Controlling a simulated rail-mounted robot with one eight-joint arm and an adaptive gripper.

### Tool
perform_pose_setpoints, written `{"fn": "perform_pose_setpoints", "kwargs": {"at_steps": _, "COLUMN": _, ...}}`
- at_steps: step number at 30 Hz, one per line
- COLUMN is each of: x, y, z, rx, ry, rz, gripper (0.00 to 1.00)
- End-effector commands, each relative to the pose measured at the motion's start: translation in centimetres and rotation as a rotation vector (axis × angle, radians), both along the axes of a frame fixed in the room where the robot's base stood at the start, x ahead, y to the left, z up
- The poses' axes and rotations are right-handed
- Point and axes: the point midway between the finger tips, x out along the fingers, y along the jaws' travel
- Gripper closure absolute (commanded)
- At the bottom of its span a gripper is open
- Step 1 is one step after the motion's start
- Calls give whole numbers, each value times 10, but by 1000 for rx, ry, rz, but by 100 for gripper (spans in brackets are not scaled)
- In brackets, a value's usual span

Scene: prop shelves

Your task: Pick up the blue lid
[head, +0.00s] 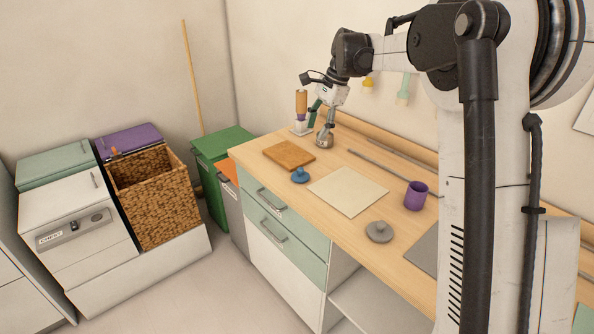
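The blue lid (300,175) lies on the wooden worktop, near its front edge, with a small knob on top. My gripper (320,128) points down over the back of the worktop, behind the lid and to its right, apart from it. Its two green fingers stand apart, so it looks open. A small round metal pot (324,141) is just under the fingertips; whether they touch it is too small to tell.
A brown board (289,155) lies behind the lid and a cream mat (348,191) to its right. A grey lid (379,232) and purple cup (415,195) stand further right. An orange-brown bottle (301,104) stands near my gripper. Metal rods lie along the back.

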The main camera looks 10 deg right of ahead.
Motion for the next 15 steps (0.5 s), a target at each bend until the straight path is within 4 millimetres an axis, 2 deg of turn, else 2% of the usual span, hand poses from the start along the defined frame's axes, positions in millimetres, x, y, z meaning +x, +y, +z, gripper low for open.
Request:
{"fn": "perform_pose_setpoints", "kwargs": {"at_steps": 1, "x": 14, "y": -4, "z": -7, "rx": 14, "ry": 27, "rz": -32, "gripper": 61}}
{"fn": "perform_pose_setpoints", "kwargs": {"at_steps": 6, "x": 47, "y": -13, "z": -34, "rx": 59, "ry": 116, "rz": -133, "gripper": 61}}
{"fn": "perform_pose_setpoints", "kwargs": {"at_steps": 10, "x": 62, "y": -18, "z": -51, "rx": 82, "ry": 167, "rz": -187, "gripper": 61}}
{"fn": "perform_pose_setpoints", "kwargs": {"at_steps": 15, "x": 71, "y": -21, "z": -64, "rx": 96, "ry": 202, "rz": -223, "gripper": 61}}
